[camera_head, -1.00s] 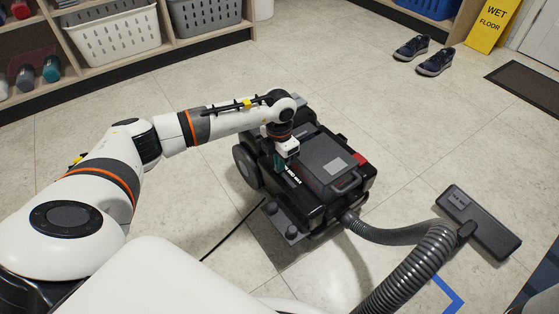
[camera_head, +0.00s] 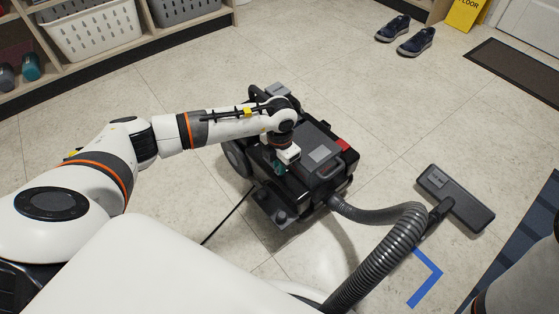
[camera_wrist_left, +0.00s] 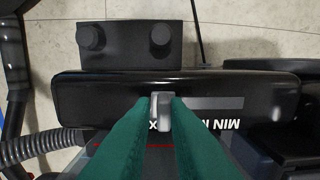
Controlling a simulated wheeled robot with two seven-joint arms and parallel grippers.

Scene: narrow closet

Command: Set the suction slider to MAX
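The black vacuum cleaner (camera_head: 322,153) stands on the tiled floor, right of my left arm. My left gripper (camera_head: 281,166) points down at its near left side; the fingertips are small there. In the left wrist view, the teal fingers (camera_wrist_left: 160,101) stand one on each side of the small grey slider knob (camera_wrist_left: 162,113) and look closed against it. The knob sits at the left end of the grey slot (camera_wrist_left: 215,103), which runs on to the right. The upside-down label reads MIN at the right; the lettering by the knob is partly hidden, with an X showing. My right gripper is out of view.
A black cord (camera_head: 228,217) lies on the floor. Shoes (camera_head: 414,41) and a dark mat (camera_head: 517,70) lie farther back. Shelves with baskets (camera_head: 97,30) stand at the upper left.

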